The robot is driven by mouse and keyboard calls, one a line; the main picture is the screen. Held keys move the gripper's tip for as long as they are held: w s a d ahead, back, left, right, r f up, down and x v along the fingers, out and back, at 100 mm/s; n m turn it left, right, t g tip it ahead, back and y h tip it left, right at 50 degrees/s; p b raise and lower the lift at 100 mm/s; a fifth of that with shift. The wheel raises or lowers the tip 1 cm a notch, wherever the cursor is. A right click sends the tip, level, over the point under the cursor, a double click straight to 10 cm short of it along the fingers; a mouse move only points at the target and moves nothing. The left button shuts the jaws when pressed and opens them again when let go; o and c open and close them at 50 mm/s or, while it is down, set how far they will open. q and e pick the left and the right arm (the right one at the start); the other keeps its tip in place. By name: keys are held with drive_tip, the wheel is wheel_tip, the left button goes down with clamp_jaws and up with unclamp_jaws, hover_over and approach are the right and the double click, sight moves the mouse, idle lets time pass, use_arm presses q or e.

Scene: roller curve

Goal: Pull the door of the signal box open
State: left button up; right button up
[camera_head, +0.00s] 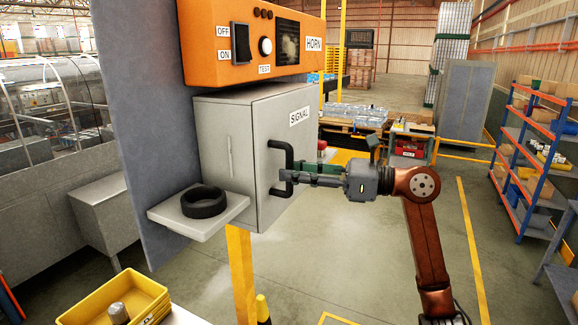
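The grey signal box (228,150) is mounted on a grey panel. Its door (306,143) carries a SIGNAL label and looks closed, with no clear gap at its edge. The fingers lie close together and overlap the handle in the picture. I cannot tell whether they grip it. My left gripper is not in view.
An orange horn box (215,70) hangs directly above. A small shelf (170,212) with a black ring (205,202) juts out at the left below the box. A yellow bin (85,312) stands at bottom left. The floor right of my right arm is open up to a shelving rack (527,190).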

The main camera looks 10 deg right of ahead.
drive_tip(key=shift+w+a, duration=0.45)
drive_tip(key=shift+a, duration=0.15)
drive_tip(key=shift+c, duration=0.4)
clamp_jaws()
